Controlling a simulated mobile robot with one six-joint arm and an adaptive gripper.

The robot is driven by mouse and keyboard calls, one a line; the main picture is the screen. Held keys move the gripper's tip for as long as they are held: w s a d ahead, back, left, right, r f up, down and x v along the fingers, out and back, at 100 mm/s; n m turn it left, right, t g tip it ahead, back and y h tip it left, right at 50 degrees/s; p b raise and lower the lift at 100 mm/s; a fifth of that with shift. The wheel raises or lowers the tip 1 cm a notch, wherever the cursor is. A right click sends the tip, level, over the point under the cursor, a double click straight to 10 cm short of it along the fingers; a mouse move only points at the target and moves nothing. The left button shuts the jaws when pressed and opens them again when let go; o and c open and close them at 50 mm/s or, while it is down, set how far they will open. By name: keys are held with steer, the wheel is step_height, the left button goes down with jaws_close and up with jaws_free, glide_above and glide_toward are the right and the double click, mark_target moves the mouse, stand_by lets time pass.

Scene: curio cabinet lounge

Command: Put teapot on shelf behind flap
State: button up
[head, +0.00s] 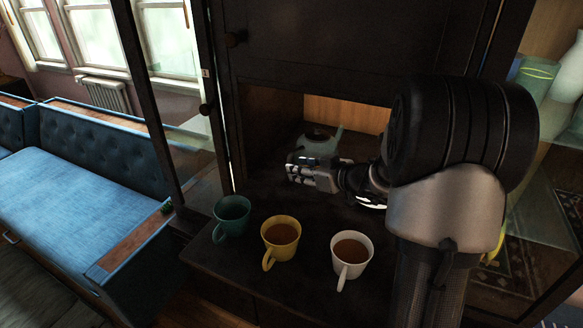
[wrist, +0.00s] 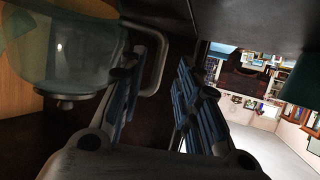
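The teapot (head: 318,138), pale blue-green and glassy, is inside the cabinet's open compartment, behind the mugs. In the wrist view, the teapot (wrist: 70,60) fills the upper left, and its looped handle reaches toward my fingers. My gripper (head: 303,172) is at the compartment opening, just in front of the teapot, and hides its lower part. In the wrist view my gripper (wrist: 155,85) has its two blue-padded fingers apart, with part of the handle loop showing beyond the gap. I cannot tell whether a finger touches the handle. A dark panel (head: 320,50), possibly the flap, is above the opening.
A green mug (head: 231,217), a yellow mug (head: 281,234) and a white mug (head: 350,251) stand on the dark ledge (head: 310,285) before the opening. A glass door (head: 175,90) stands at the left. Pale vessels (head: 567,70) are behind glass at right.

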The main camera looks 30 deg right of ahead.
steer(key=v, duration=0.6)
steer(key=shift+s, duration=0.15)
